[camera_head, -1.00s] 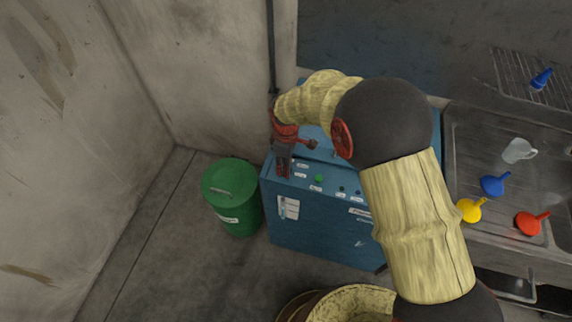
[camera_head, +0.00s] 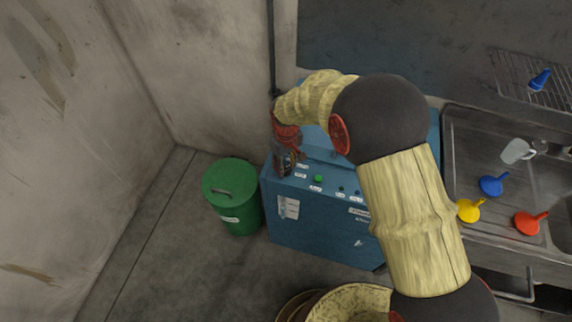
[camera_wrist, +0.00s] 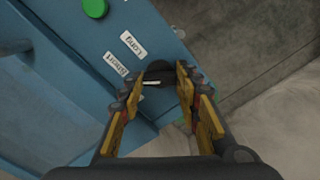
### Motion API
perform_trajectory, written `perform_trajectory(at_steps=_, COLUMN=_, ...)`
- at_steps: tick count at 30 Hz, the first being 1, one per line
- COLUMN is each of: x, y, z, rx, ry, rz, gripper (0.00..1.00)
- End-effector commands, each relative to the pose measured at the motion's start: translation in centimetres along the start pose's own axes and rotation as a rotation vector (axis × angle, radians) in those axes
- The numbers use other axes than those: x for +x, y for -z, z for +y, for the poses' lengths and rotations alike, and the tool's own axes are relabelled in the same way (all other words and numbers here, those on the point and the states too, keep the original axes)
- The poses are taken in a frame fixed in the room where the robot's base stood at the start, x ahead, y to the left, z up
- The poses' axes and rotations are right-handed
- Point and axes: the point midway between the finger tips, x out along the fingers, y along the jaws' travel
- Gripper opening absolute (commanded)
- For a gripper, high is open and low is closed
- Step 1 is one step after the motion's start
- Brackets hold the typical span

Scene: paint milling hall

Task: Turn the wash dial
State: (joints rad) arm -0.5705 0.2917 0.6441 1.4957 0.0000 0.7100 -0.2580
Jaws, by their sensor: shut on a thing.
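The wash dial (camera_wrist: 157,74) is a dark round knob with a pale pointer line, near the corner of the blue machine's panel in the wrist view. My gripper (camera_wrist: 156,84) has its yellow-padded fingers on either side of the dial, shut on it. Labels reading "Long" (camera_wrist: 133,44) and "Short" (camera_wrist: 116,64) lie beside the dial. In the head view my gripper (camera_head: 284,168) points down at the left end of the panel and hides the dial.
The blue machine (camera_head: 325,230) has a green button (camera_head: 318,178) and smaller controls on its panel. A green lidded bin (camera_head: 232,200) stands on the floor to its left. A sink counter (camera_head: 457,150) with funnels (camera_head: 492,185) and a clear jug (camera_head: 516,151) is at right.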

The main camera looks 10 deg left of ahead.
Motion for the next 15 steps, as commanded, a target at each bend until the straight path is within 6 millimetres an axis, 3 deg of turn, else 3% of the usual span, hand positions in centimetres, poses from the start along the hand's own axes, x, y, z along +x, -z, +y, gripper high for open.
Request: perform_trajectory(at_steps=15, x=-0.02, y=0.02, z=0.02, rx=0.122, ry=0.000, rz=0.000, gripper=0.08)
